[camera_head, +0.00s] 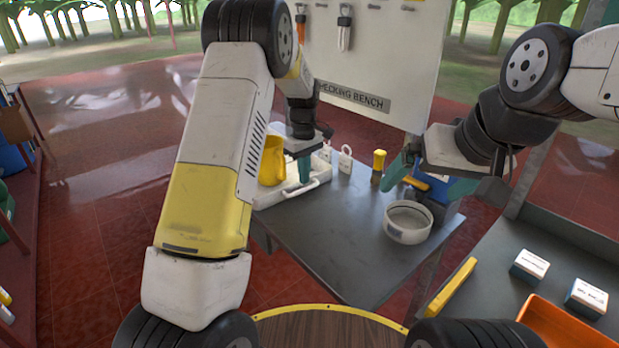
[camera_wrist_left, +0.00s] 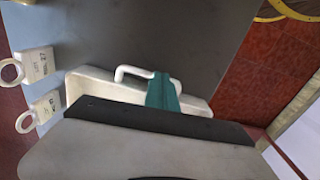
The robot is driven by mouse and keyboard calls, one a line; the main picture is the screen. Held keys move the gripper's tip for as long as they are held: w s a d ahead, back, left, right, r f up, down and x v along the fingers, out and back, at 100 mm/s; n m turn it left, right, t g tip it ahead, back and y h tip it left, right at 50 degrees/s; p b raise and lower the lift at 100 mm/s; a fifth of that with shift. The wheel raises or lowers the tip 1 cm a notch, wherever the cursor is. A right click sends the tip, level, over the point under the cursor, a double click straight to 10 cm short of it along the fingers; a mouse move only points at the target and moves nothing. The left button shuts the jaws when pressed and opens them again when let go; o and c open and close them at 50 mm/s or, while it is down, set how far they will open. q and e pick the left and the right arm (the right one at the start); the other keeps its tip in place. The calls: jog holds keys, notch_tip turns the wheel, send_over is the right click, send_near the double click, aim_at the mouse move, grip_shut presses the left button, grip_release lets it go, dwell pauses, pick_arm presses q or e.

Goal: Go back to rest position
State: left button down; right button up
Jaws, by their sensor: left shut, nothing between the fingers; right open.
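My left gripper (camera_head: 304,168) is shut and empty, pointing down over the white tray (camera_head: 268,198) on the grey bench. In the left wrist view its teal fingers (camera_wrist_left: 162,92) are together, close to the handle (camera_wrist_left: 135,71) of the white tray (camera_wrist_left: 90,88); I cannot tell whether they touch it. My right gripper (camera_head: 428,178) is open over the right end of the bench, with its teal fingers spread apart. A white round bowl (camera_head: 408,224) stands below it.
The grey bench (camera_head: 340,240) also holds a yellow jug (camera_head: 272,160), white tags (camera_head: 345,159) and a yellow-topped dark item (camera_head: 378,168). A white board (camera_head: 375,55) rises behind. A side table at right has small boxes (camera_head: 530,265) and an orange tray (camera_head: 545,322).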

pick_arm(q)
jog(key=s+a+r+m+t+h, duration=0.1)
jog(key=s+a+r+m, duration=0.1)
jog(key=s+r, duration=0.6)
jog(key=s+a+r+m+t+h, duration=0.1)
jog(key=s+a+r+m+t, duration=0.15)
jog(key=s+r, duration=0.6)
jog(key=s+r+m+t, duration=0.2)
jog(key=s+m, duration=0.3)
jog(key=s, duration=1.1)
jog(key=shift+s+a+r+m+t, duration=0.3)
jog(key=shift+a+r+m+t, duration=0.1)
jog(key=shift+r, duration=0.45)
